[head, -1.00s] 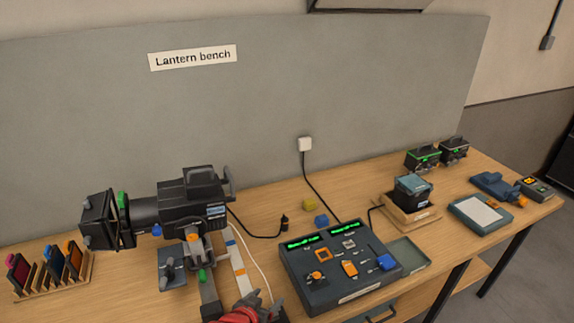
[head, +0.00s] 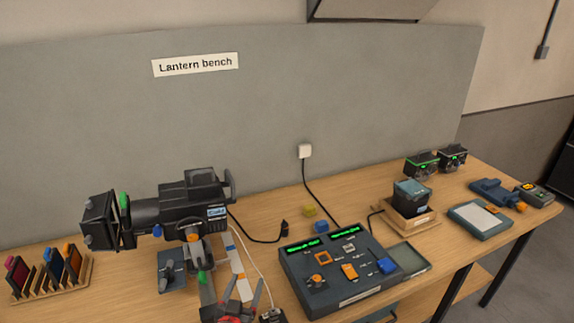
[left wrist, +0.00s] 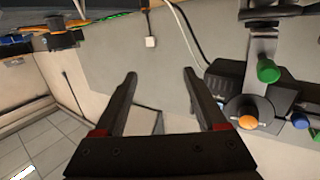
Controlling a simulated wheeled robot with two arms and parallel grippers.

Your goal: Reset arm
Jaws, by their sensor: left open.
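My left gripper (head: 250,286) is at the bottom of the head view, in front of the bench beside the lantern's stand. In the left wrist view its two dark fingers (left wrist: 160,74) are spread with nothing between them. The black lantern (head: 180,211) stands on the bench at left. Its orange knob (head: 194,238) and green knob (head: 203,277) show in the head view. In the left wrist view, an orange knob (left wrist: 248,121) and a green knob (left wrist: 268,70) lie right of the fingers, apart from them. My right gripper is not in view.
A fader console (head: 338,270) with green displays sits right of the gripper. A rack of coloured filters (head: 50,278) stands at the far left. A white cable (head: 258,267) runs close to the gripper. Bare wood (head: 270,220) lies behind the console.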

